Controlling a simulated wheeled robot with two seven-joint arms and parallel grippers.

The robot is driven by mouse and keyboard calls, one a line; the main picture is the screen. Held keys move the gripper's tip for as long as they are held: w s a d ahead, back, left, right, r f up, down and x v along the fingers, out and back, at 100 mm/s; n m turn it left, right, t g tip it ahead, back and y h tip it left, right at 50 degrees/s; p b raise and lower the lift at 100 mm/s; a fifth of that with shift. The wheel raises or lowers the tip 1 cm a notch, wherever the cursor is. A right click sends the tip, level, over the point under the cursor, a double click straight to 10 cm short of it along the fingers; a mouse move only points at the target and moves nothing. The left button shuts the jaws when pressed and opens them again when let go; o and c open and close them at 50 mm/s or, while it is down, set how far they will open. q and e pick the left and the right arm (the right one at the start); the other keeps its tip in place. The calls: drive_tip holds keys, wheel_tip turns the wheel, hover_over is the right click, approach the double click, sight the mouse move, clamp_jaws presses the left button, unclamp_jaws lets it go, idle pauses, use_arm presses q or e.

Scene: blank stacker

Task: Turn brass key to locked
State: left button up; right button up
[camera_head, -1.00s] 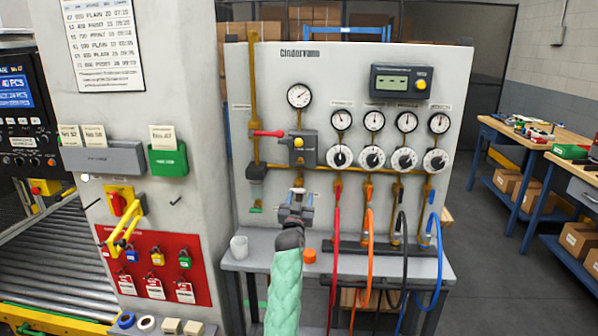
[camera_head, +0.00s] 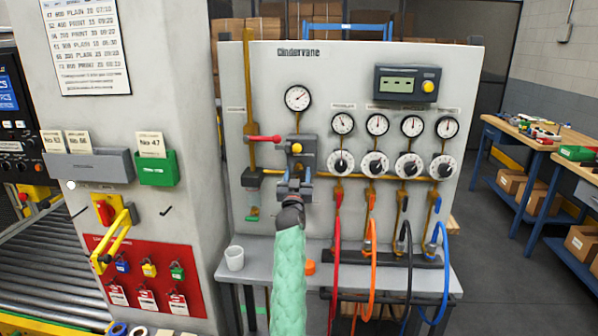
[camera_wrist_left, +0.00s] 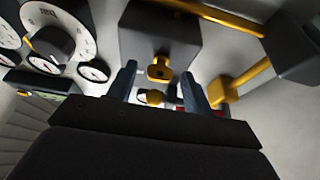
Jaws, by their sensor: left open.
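My left gripper (camera_head: 294,183) is in front of the wall panel, just below a dark grey box (camera_head: 310,149) with a yellow knob (camera_head: 297,148). In the left wrist view its two fingers (camera_wrist_left: 161,84) are apart, with nothing clamped between them. A small brass-coloured piece (camera_wrist_left: 160,71), which looks like the key, sticks out from a dark block (camera_wrist_left: 160,38) and shows between the finger tips. I cannot tell its turn position or whether a finger touches it. In the head view the gripper hides it. My right gripper is not in view.
A red-handled lever (camera_head: 263,139) and a yellow pipe (camera_head: 249,90) are left of the grey box. Several dials and gauges (camera_head: 341,162) are to the right, above coloured hoses (camera_head: 372,265). A white cup (camera_head: 234,257) stands on the shelf below.

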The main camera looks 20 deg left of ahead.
use_arm(q)
drive_tip(key=shift+w, duration=0.1)
drive_tip(key=c, duration=1)
